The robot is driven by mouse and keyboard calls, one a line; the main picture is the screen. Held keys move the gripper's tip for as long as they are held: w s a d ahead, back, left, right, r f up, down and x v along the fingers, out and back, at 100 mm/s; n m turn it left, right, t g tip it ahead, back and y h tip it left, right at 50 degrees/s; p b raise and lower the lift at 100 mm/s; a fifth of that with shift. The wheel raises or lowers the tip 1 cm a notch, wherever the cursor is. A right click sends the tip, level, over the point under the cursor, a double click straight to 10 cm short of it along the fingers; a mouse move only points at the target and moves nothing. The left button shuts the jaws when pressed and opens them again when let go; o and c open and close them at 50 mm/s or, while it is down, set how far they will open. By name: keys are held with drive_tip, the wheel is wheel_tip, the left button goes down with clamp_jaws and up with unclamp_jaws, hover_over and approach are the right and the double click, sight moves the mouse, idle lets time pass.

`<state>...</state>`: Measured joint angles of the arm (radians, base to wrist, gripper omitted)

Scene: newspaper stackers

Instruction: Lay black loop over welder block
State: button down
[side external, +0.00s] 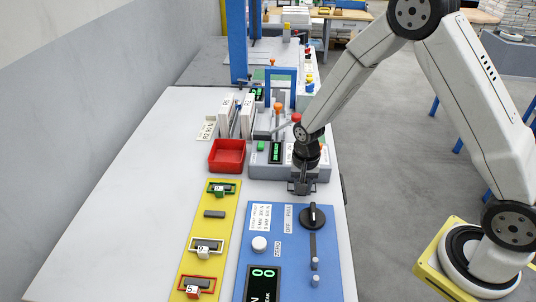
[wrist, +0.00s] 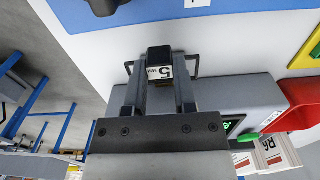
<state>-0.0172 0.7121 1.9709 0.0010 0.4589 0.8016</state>
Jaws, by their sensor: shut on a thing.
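My gripper (wrist: 158,90) is shut on the black loop (wrist: 196,66), holding it by its tab, which has a black top and a white "5 MM" label. The thin black frame shows on both sides of the fingers in the wrist view. In the side view my gripper (side external: 302,187) is in front of the right end of the grey welder block (side external: 262,171), which has a green display. The block also shows in the wrist view (wrist: 235,92), below and right of the loop. I cannot tell whether loop and block touch.
A red tray (side external: 227,156) stands left of the welder. A yellow strip (side external: 192,268) carries green, white and red loops, with one bare dark bar among them. A blue panel (side external: 285,222) with a knob lies in front. The table's left side is clear.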

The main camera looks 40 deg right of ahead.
drive_tip(key=shift+f, duration=1)
idle(0.6)
drive_tip(key=shift+c, duration=1.7)
unclamp_jaws()
drive_tip(key=shift+r, duration=3.9)
drive_tip(key=shift+r, duration=0.1)
wheel_tip(320, 180, up, 7)
drive_tip(key=s+n+t, duration=0.2)
drive_tip(key=s+n, duration=0.7)
drive_tip(key=s, duration=0.3)
drive_tip(key=shift+s+d+f+t, duration=0.25)
drive_tip(key=shift+d+f+t, duration=0.05)
drive_tip(key=shift+d, duration=0.05)
